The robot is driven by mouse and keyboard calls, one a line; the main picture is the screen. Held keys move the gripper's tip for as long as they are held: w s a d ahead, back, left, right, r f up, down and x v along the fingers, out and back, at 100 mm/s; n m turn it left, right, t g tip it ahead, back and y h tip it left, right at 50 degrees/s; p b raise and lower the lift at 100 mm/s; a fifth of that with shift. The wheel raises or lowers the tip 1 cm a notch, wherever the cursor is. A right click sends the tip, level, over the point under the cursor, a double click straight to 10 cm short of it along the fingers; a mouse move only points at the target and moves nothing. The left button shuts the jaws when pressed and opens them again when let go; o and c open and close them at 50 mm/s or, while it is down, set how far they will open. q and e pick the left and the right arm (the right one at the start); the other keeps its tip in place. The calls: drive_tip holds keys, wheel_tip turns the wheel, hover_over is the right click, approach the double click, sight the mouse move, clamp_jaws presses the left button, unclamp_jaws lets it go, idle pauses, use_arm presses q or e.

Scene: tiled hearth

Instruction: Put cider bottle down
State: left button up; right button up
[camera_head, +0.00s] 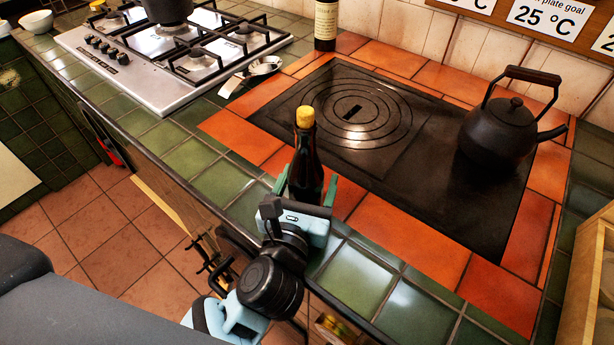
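The dark cider bottle (307,160) with a yellow cap is upright near the counter's front edge. My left gripper (307,190), its arm coming in from the lower left, has its green fingers on either side of the bottle's lower body and appears shut on it. The gripper hides the bottle's base, so I cannot tell whether it touches the tiles. A second dark bottle with a cream label (326,22) stands at the back by the wall. My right gripper is not in view.
The black hotplate (430,150) lies behind the bottle, bordered by orange tiles. A black kettle (499,132) stands at its right. A gas hob (175,50) and a metal spoon-like utensil (250,72) are to the left. Green tiles (360,278) at the front right are clear.

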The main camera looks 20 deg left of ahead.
sight(309, 169)
use_arm(q)
drive_tip(key=c, duration=1.1)
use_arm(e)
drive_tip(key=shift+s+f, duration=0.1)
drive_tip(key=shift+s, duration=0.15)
use_arm(q)
drive_tip(key=shift+w+r, duration=0.1)
